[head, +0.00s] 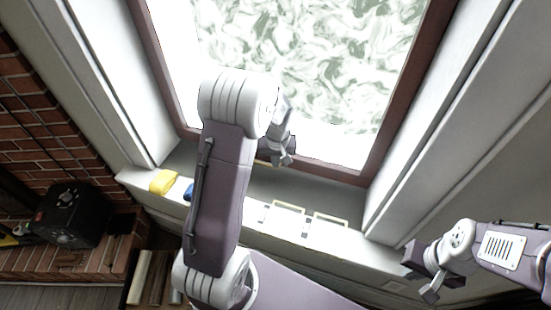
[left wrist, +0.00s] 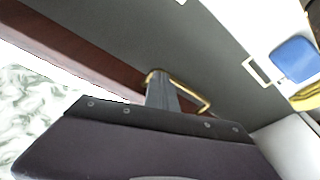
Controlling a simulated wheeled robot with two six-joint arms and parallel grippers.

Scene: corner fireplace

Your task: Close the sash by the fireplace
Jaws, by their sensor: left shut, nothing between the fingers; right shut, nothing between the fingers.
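The sash is a brown wooden frame with patterned pale glass; its bottom rail (head: 335,172) shows above the grey sill in the head view, and the rail (left wrist: 70,47) runs diagonally in the left wrist view. How large any gap beneath it is, I cannot tell. A brass loop handle (left wrist: 188,92) shows by the rail. My left gripper (head: 284,150) is shut at the bottom rail, in front of the glass; its fingers (left wrist: 161,88) overlap the loop, but whether they touch it is unclear. My right gripper (head: 424,276) is shut and empty, low on the right, away from the sash.
A black box (head: 72,214) stands by the brick fireplace (head: 28,120) at left. White jambs (head: 440,130) flank the window.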

